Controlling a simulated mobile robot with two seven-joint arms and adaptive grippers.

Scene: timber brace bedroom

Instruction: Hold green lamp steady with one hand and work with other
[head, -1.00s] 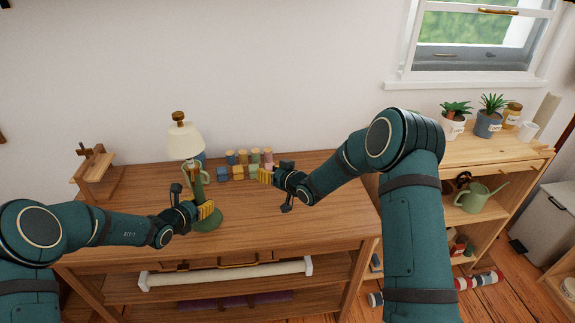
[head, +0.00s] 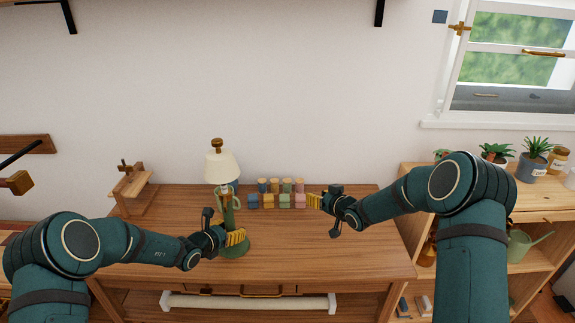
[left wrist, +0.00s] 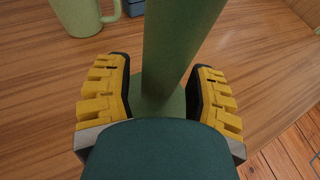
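The green lamp (head: 222,168) stands upright on the wooden desk, with a cream shade, a green stem and a round green base. My left gripper (head: 236,238) is low at the lamp's stem. In the left wrist view its two yellow-padded fingers (left wrist: 165,95) are spread on either side of the green stem (left wrist: 178,55). A gap shows between the left finger and the stem, so the gripper looks open around it. My right gripper (head: 313,201) hangs over the desk to the right of the lamp, pointing left. Its finger opening is too small to tell.
Several small coloured blocks or jars (head: 277,200) stand in rows between the lamp and my right gripper. A green mug (left wrist: 78,15) is close to the lamp. A small wooden stand (head: 130,188) is at the desk's left. The desk front is clear.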

